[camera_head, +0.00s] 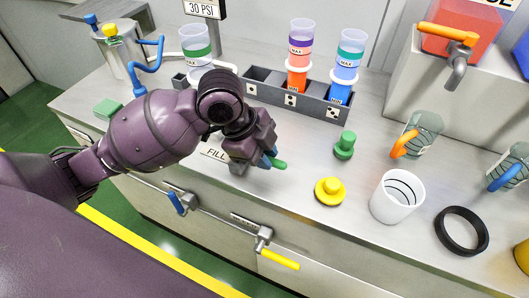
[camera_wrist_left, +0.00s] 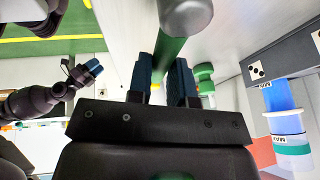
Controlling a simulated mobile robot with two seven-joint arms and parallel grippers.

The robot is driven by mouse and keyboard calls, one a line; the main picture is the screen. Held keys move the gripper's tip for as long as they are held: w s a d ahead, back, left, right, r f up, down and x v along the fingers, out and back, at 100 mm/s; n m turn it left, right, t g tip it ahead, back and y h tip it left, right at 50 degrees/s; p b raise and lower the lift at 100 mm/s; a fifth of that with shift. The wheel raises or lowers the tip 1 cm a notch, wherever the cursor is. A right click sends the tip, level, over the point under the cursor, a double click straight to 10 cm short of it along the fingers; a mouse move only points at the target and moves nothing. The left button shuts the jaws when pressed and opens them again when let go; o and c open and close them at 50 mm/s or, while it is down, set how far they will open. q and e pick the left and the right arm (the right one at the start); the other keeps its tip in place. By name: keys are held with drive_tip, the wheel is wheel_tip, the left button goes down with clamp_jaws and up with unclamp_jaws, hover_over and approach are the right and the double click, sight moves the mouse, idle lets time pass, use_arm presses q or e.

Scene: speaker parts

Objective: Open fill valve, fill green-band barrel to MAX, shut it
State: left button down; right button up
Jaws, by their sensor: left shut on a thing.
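The green-band barrel (camera_head: 196,45) stands upright at the back left of the counter. It looks clear with no coloured liquid in its visible upper part; its lower part is hidden behind my arm. My left gripper (camera_head: 268,160) is at the counter's front edge, shut on the green fill valve handle (camera_head: 279,165), whose tip points right. In the left wrist view the handle (camera_wrist_left: 165,65) runs between the blue finger pads. The FILL label (camera_head: 215,152) is partly covered by my gripper. My right gripper (camera_wrist_left: 92,69) shows small in the left wrist view; its opening is unclear.
A dark rack (camera_head: 318,104) holds a purple-band barrel (camera_head: 300,48) and a teal-band barrel (camera_head: 349,54). Right are a green plug (camera_head: 345,145), yellow knob (camera_head: 330,191), white cup (camera_head: 397,197) and black ring (camera_head: 461,231). Blue (camera_head: 176,201) and yellow (camera_head: 279,259) valve handles sit below the edge.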

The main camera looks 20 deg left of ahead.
use_arm(q)
drive_tip(key=shift+w+a+n+t+y, duration=0.1)
drive_tip(key=shift+w+n+t+y, duration=0.5)
drive_tip(key=shift+n, duration=0.8)
drive_tip(key=shift+w, duration=0.15)
drive_tip(key=c, duration=1)
unclamp_jaws()
drive_tip(key=shift+c, duration=0.2)
drive_tip(key=v, duration=1.2)
drive_tip(key=shift+a, duration=0.2)
drive_tip(key=shift+w, duration=0.1)
